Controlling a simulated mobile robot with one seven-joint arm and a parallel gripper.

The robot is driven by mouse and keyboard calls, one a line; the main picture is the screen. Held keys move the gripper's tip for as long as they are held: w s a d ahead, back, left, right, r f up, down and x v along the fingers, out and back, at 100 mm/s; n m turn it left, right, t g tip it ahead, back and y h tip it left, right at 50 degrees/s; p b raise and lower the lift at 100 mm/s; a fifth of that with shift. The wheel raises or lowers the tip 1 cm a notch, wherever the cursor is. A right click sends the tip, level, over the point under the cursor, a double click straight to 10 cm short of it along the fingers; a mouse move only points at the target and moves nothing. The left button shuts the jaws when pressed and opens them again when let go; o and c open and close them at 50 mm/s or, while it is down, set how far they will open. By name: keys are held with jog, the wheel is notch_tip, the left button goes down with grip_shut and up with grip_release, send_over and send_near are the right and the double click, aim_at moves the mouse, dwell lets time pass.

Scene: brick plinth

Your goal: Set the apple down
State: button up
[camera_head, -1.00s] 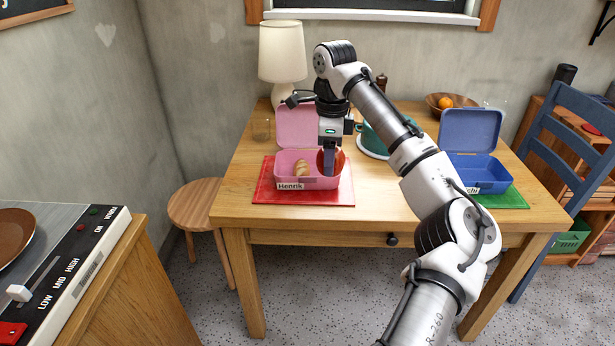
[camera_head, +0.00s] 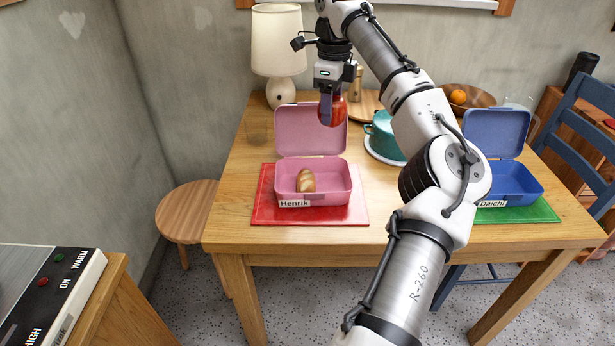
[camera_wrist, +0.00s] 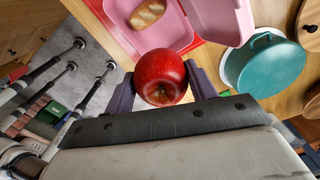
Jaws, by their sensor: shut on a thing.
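A red apple (camera_head: 333,110) is held between the fingers of my gripper (camera_head: 332,108), raised in front of the open lid of the pink lunchbox (camera_head: 318,195). In the wrist view the apple (camera_wrist: 161,77) sits between the two purple fingers. The pink lunchbox is labelled Henrik, stands open on a red mat (camera_head: 262,212) and holds a bread roll (camera_head: 306,180). The blue lunchbox (camera_head: 515,185), labelled Daichi, stands open on a green mat (camera_head: 535,213) at the right. Its inside shows no contents that I can see.
A teal pot (camera_head: 383,138) stands behind, between the lunchboxes. A lamp (camera_head: 276,45) and a faint glass (camera_head: 257,128) are at the back left. A wooden bowl with an orange (camera_head: 458,97) is at the back right. The table front (camera_head: 235,232) is clear at the left.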

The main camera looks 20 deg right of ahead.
jog(key=shift+w+f, duration=0.1)
jog(key=shift+f, duration=0.05)
notch_tip(320, 180, down, 20)
jog(key=b, duration=0.3)
jog(key=shift+r, duration=0.3)
jog(key=o, duration=1)
jog(key=shift+o, duration=0.2)
notch_tip(320, 180, up, 12)
jog(key=p, duration=0.1)
jog(key=shift+p, duration=0.4)
